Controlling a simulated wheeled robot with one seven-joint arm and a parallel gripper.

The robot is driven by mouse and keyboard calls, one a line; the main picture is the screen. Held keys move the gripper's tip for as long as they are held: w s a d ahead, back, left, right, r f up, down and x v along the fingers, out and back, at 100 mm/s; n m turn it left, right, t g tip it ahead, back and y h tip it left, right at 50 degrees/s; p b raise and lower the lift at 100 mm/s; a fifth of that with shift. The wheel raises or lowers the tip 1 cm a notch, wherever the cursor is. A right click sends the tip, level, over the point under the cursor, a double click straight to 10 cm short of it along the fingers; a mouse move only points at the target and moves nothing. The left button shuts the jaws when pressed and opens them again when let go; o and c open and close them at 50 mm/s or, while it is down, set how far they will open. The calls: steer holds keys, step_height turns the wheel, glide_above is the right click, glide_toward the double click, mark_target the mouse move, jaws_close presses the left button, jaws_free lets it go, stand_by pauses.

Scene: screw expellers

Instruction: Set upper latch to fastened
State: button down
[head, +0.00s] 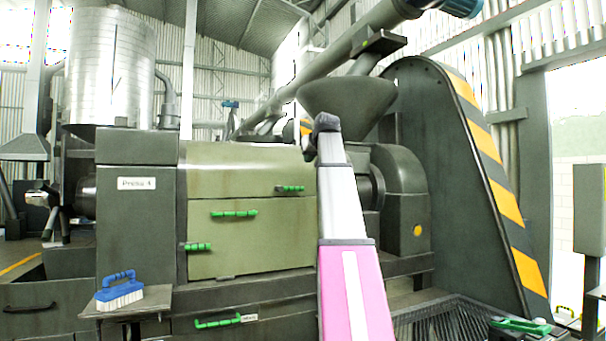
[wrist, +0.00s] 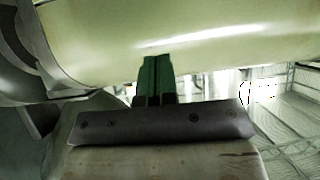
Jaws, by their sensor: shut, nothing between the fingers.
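The press's upper curved cover (head: 245,168) is pale green, with a short green handle (head: 290,188) at its lower right that looks like the upper latch. Another short green handle (head: 198,247) sits at the left edge of the lower panel (head: 255,235). In the head view my arm stands in front of the press's right part and hides my gripper's fingers. In the wrist view my gripper (wrist: 156,75) is shut and empty, its dark green fingers together in front of a pale green curved surface (wrist: 200,35). I cannot tell whether they touch it. No latch is clear there.
A longer green handle (head: 234,213) is on the lower panel and another (head: 217,322) is on the base below. A blue brush (head: 119,290) lies on a small shelf at the left. A dark hopper (head: 346,105) and a striped guard (head: 470,170) stand at the right.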

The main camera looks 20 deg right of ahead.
glide_above(290, 189)
steer(key=s+d, duration=0.2)
steer(key=d, duration=0.2)
step_height(290, 189, down, 5)
steer(key=shift+w+a+f, duration=0.1)
steer(key=shift+w+f, duration=0.15)
steer(key=shift+f, duration=0.8)
steer(key=shift+w+a+f, duration=0.1)
steer(key=shift+w+f, duration=0.15)
steer(key=shift+f, duration=0.8)
